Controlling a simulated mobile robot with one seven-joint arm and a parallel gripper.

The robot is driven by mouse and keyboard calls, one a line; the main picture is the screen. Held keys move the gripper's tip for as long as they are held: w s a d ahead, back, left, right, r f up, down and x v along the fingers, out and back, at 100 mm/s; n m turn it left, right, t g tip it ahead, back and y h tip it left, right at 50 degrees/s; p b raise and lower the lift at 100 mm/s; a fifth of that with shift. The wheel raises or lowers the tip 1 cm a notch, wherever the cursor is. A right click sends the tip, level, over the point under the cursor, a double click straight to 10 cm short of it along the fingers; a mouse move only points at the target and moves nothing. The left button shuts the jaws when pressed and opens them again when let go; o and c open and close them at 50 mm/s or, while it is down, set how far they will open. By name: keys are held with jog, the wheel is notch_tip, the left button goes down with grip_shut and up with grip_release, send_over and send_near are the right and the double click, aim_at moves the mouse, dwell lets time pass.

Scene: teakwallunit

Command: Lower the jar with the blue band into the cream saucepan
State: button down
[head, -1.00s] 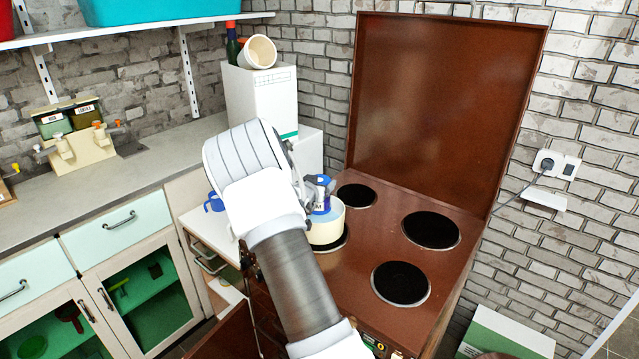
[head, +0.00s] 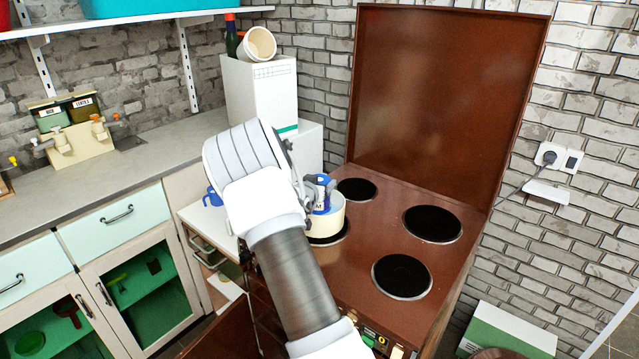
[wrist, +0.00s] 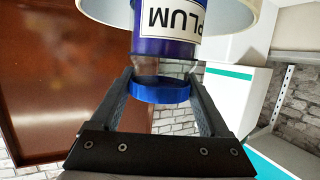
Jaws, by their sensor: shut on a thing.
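My gripper (wrist: 158,76) is shut on the jar with the blue band (wrist: 167,48), its fingers on either side of the jar near its blue lid. The jar has a white label reading PLUM, upside down in the wrist view. In the head view, the jar (head: 321,206) is at the mouth of the cream saucepan (head: 328,228), its upper part above the rim. The saucepan stands on the front left burner. Its rim (wrist: 236,14) shows on both sides of the jar in the wrist view. The jar's base is hidden, so its depth cannot be told.
The brown stove (head: 370,230) has a raised lid (head: 440,100) behind it and other burners clear. A blue mug (head: 213,197) stands left of my arm. A white box (head: 262,95) with a tipped cup (head: 260,43) stands behind on the left.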

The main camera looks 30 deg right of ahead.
jog(key=shift+f+b, duration=2.15)
jog(key=shift+f, duration=0.25)
dwell(1.1)
grip_release()
jog(key=shift+f, duration=0.1)
